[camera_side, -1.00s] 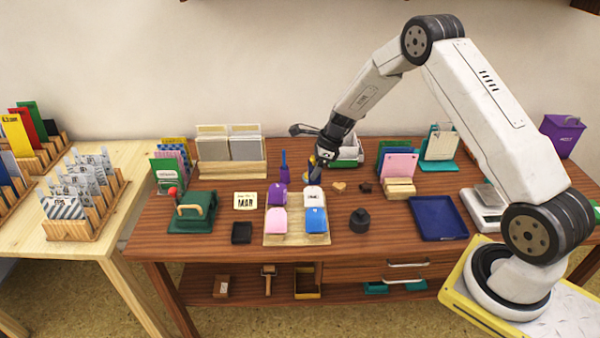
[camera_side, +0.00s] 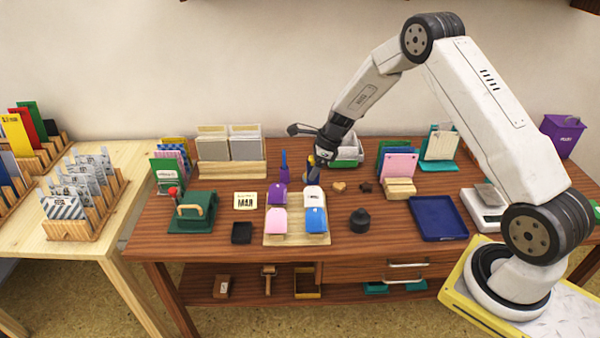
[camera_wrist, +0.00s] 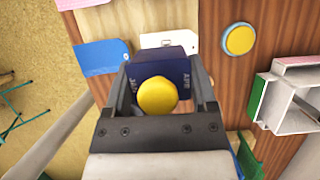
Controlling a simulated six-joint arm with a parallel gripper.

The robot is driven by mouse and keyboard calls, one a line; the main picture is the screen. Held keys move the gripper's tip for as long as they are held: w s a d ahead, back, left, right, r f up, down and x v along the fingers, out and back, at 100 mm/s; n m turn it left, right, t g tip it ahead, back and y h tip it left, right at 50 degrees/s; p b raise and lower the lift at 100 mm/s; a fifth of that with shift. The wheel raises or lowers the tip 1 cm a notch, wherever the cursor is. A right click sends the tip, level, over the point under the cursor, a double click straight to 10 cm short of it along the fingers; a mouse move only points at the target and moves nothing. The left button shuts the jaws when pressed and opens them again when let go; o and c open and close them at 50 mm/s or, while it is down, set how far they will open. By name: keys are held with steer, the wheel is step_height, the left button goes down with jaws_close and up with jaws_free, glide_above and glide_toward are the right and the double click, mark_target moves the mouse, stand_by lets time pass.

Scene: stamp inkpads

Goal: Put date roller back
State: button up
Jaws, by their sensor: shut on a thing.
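The date roller (camera_wrist: 160,75) is a dark blue block with month letters, such as JAN and APR, on its sides and a round yellow knob facing the wrist camera. My gripper (camera_wrist: 163,85) is shut on it, one finger at each side. The roller's underside is hidden. A yellow disc with a grey rim (camera_wrist: 239,39) is on the table, apart from the roller.
A wooden board (camera_side: 270,240) holds a pink pad (camera_side: 272,221), a blue pad (camera_side: 316,220), a purple one (camera_side: 277,193) and a white one (camera_side: 312,196). A white and green box (camera_wrist: 285,100) is close by the gripper.

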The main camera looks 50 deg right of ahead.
steer(key=s+a+r, duration=0.1)
steer(key=s+a, duration=0.2)
steer(key=a, duration=0.7)
steer(key=s+a+r, duration=0.2)
steer(key=s+a, duration=0.2)
steer(key=a, duration=0.6)
steer(key=shift+a, duration=0.25)
steer(key=shift+w+a+f, duration=0.3)
steer(key=shift+w+f, duration=1.25)
steer(key=shift+w, duration=0.7)
steer(key=shift+w+a+f, duration=0.35)
steer(key=shift+w+f, duration=1.15)
steer(key=shift+w, duration=0.7)
steer(key=shift+w+a+f, duration=0.3)
steer(key=shift+w+f, duration=1.25)
steer(key=shift+w, duration=0.7)
steer(key=shift+f, duration=0.15)
